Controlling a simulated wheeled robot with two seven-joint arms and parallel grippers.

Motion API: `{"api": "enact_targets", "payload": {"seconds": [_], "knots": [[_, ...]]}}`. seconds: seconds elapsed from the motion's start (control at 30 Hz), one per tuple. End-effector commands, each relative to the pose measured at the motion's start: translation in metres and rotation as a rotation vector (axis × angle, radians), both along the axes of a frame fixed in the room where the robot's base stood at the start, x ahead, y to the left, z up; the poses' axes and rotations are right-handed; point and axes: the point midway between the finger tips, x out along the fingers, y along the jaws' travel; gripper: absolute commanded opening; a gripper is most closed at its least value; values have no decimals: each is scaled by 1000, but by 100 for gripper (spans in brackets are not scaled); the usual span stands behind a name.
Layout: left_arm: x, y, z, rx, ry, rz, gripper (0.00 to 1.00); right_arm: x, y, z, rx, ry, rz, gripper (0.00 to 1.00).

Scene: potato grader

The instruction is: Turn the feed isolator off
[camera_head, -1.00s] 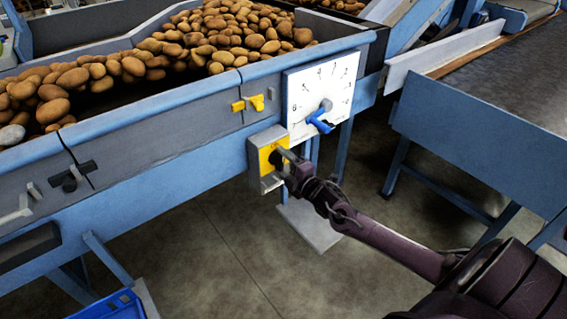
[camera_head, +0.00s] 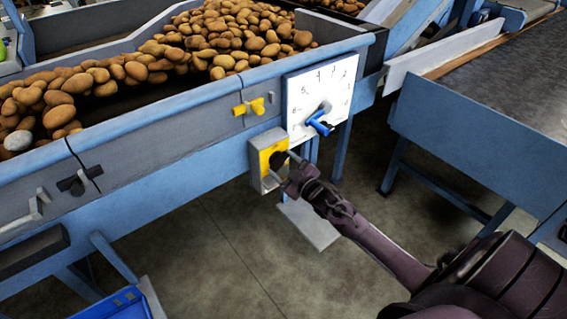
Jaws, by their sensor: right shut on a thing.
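The feed isolator is a grey box with a yellow face plate (camera_head: 268,151) and a dark rotary knob (camera_head: 279,160). It is mounted on the blue machine frame, just below and left of a white numbered dial. My right gripper (camera_head: 284,169) comes in from the lower right and is shut on the dark knob, one finger on each side of it. The fingers partly hide the knob, so its exact angle is hard to tell. My left gripper is not in view.
The white dial (camera_head: 318,92) with a blue pointer handle (camera_head: 319,123) sits close above the gripper. A yellow latch (camera_head: 256,106) is to the left. Potatoes (camera_head: 225,45) fill the hopper above. A blue crate (camera_head: 118,305) stands at lower left.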

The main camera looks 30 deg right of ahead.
Motion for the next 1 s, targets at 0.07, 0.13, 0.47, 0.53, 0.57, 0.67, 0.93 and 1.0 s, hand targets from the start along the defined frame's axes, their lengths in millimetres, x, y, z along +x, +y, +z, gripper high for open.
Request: {"api": "enact_targets", "payload": {"seconds": [0.07, 0.13, 0.47, 0.53, 0.57, 0.67, 0.93, 1.0], "knots": [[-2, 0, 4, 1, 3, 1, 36, -1, 0, 0, 74, 8, -2, 41], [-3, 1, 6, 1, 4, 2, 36, -1, 0, 0, 138, 13, -1, 41], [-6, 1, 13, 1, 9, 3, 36, -1, 0, -1, 395, 35, -1, 41], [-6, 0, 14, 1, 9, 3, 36, -1, 0, -1, 435, 38, -2, 41], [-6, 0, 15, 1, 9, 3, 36, -1, 0, -1, 449, 39, -2, 41], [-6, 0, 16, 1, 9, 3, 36, -1, 0, -1, 492, 42, 0, 41], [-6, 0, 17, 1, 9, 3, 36, -1, 0, -2, 552, 47, -1, 41], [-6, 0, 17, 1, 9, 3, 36, -1, 0, -2, 558, 48, 0, 41]]}}
